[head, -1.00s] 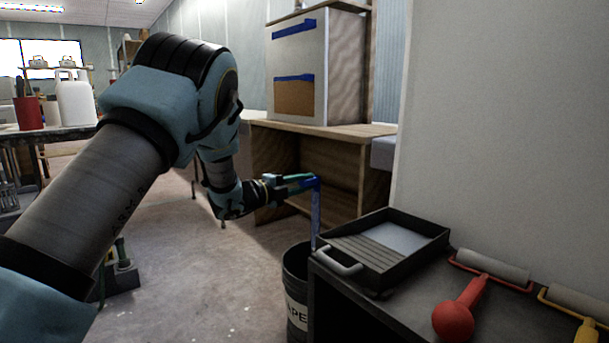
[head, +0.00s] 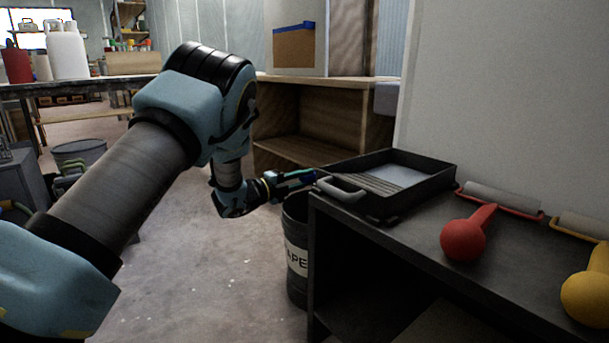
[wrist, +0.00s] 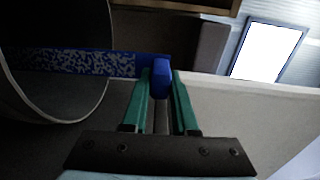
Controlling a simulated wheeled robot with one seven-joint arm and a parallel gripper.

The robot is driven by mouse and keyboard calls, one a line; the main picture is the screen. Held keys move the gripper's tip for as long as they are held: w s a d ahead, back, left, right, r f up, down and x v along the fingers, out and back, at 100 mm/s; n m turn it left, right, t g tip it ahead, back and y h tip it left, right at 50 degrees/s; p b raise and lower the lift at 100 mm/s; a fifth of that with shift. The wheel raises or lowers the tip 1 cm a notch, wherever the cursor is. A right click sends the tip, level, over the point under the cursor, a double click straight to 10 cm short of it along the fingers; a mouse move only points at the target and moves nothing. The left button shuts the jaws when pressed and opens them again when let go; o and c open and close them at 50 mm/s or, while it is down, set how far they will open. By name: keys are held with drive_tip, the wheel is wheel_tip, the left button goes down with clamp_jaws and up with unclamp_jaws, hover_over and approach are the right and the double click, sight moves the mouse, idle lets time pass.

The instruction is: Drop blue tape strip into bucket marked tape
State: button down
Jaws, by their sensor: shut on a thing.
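The blue tape strip (wrist: 80,63) runs left from my fingertips in the wrist view, with a folded end (wrist: 161,77) between the green fingers. My gripper (wrist: 162,76) is shut on that end; in the head view my gripper (head: 310,174) is above the bucket, close to the paint tray's left corner. The dark bucket (head: 297,262), with a label reading "APE" in the visible part, stands on the floor left of the bench. The strip's free length overlaps the bucket's round rim (wrist: 106,88) in the wrist view. In the head view the strip is hidden.
A black paint tray (head: 430,183) sits on the dark bench (head: 400,235), its handle (head: 341,188) close to my gripper. A red-handled roller (head: 465,238) and a yellow-handled roller (head: 590,296) lie to the right. A wooden open cabinet (head: 310,115) stands behind. The floor left of the bucket is clear.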

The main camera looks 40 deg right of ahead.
drive_tip(key=shift+f, duration=0.15)
unclamp_jaws()
idle(0.8)
idle(0.6)
drive_tip(key=a, duration=0.7)
drive_tip(key=shift+w+a, duration=0.2)
drive_tip(key=shift+a, duration=0.05)
idle(0.4)
